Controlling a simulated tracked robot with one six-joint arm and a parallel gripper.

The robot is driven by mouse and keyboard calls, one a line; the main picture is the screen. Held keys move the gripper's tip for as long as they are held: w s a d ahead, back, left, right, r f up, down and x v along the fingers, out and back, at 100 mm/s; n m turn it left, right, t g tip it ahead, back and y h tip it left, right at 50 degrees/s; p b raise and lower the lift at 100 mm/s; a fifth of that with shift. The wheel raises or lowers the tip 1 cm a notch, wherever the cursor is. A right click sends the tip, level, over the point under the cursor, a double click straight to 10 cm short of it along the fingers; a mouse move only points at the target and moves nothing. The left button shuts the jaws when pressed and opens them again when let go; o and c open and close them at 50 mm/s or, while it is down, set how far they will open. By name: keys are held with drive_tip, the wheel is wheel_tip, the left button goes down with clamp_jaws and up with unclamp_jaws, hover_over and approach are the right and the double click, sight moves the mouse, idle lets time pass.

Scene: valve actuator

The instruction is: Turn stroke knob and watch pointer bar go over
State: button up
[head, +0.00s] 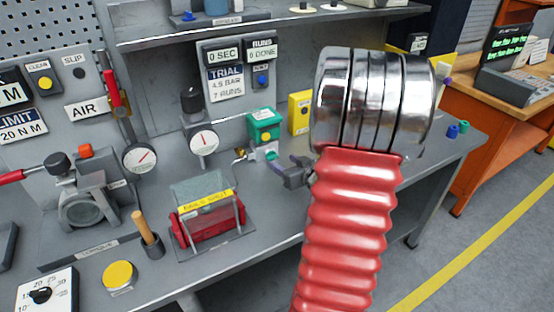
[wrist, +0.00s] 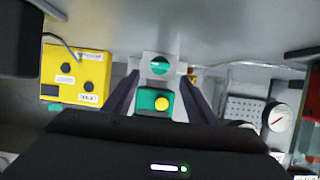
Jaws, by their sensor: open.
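The green valve actuator (head: 264,125) with a yellow round knob stands at the back of the bench. The wrist view shows its green block and yellow knob (wrist: 161,103) between my fingers. Beyond it is a round teal part (wrist: 160,65) with a paler band, possibly the pointer bar; I cannot tell for sure. A teal part (head: 271,155) shows below the actuator in the head view. I cannot read which knob is labelled stroke. My gripper (wrist: 160,80) is open, its dark fingers either side of the green block with gaps visible. My red arm hides the bench on the right.
A yellow box (wrist: 75,75) with dark knobs and a cable stands left in the wrist view; it also shows behind the actuator in the head view (head: 300,112). A pressure gauge (head: 203,141) and a clear-covered red fixture (head: 208,208) stand nearby on the left.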

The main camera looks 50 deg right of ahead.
sight(273, 157)
drive_tip(key=shift+x, duration=3.1)
drive_tip(key=shift+c, duration=0.7)
drive_tip(key=c, duration=0.9)
